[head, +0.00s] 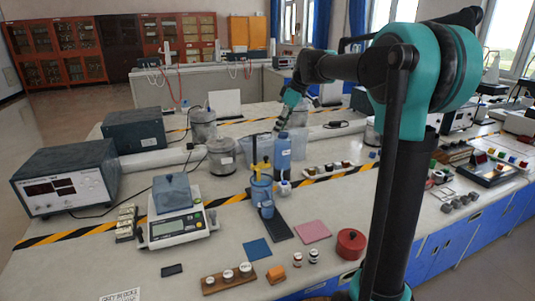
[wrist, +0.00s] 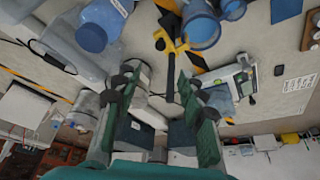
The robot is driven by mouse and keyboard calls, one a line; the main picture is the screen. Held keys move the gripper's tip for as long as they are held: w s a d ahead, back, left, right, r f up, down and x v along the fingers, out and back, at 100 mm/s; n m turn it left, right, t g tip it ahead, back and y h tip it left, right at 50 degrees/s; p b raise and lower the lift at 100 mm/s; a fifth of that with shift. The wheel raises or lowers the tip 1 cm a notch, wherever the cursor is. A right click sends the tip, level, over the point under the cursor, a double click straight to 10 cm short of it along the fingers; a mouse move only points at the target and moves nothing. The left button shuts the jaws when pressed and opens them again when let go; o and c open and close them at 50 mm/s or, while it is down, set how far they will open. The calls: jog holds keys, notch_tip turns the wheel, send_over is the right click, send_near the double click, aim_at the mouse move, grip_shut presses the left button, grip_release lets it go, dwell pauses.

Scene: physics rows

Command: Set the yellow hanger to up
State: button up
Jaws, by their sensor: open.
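A yellow piece (head: 265,167), likely the yellow hanger, stands at the blue container near the middle of the bench in the head view. In the wrist view a yellow piece with a dark rod (wrist: 172,38) shows at the top centre, beyond my fingertips; its exact position is hard to tell. My gripper (wrist: 153,78) is open, with nothing between its two fingers. In the head view my gripper (head: 284,112) hangs above the bench behind the blue bottle, apart from the yellow piece, and its fingers are small there.
A blue bottle (head: 282,152) and a blue container (head: 261,190) stand close to the yellow piece. A scale (head: 178,223) stands at left, and a red round pot (head: 351,243) at front right. Clear tubs and metal pots stand behind. My arm hides part of the right side.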

aim_at(266, 157)
jog(key=x, duration=1.3)
jog(key=shift+s+f, duration=0.1)
grip_shut()
